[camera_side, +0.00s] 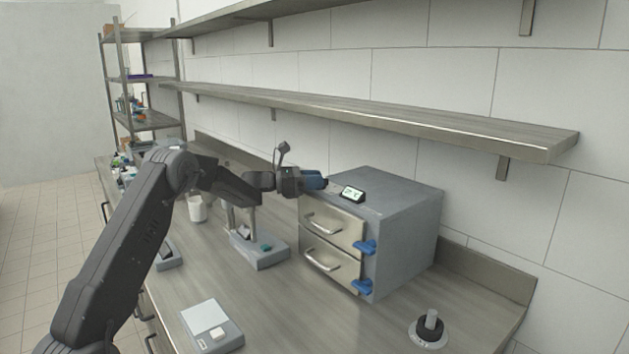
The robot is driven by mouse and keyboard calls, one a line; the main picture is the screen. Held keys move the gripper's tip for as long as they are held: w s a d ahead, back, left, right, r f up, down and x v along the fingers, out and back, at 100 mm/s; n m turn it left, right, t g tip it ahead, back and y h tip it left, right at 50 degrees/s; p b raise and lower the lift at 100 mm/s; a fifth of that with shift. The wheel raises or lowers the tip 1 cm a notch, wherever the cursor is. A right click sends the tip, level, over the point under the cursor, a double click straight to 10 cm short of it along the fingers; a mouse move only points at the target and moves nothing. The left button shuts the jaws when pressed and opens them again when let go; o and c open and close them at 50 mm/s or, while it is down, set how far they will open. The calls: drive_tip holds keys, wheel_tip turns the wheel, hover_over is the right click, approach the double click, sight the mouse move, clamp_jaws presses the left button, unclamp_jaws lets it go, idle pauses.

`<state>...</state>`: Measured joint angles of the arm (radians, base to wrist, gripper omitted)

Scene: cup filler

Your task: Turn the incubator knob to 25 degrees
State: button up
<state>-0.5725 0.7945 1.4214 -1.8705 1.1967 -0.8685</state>
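The incubator (400,230) is a grey box on the counter with two light drawer-like doors with bar handles and blue latches. A small lit display (352,194) sits on its top front edge; its reading is too small to tell for sure. My gripper (322,183) is at the upper left front corner of the incubator, left of the display, with blue fingers. The knob is not visible; my gripper may hide it. I cannot tell whether the fingers are open or shut, or whether they touch anything.
A grey device with an upright stand (262,254) is left of the incubator. A scale (211,325) lies at the front, and a round base with a peg (429,330) at the right. A white cup (197,209) stands behind my arm. A long shelf (380,115) hangs above.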

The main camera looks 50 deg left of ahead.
clamp_jaws()
drive_tip(key=shift+y, duration=0.3)
drive_tip(key=n+y, duration=0.1)
drive_tip(key=y, duration=0.1)
drive_tip(key=n+t+y, duration=0.2)
drive_tip(key=n+y, duration=0.1)
drive_tip(key=shift+s+d+y, duration=0.1)
drive_tip(key=shift+d+y, duration=0.2)
drive_tip(key=shift+d, duration=0.1)
drive_tip(key=shift+d+n+y, duration=0.15)
drive_tip(key=shift+n+y, duration=1.35)
drive_tip(key=shift+y, duration=1)
drive_tip(key=shift+o, duration=1.1)
unclamp_jaws()
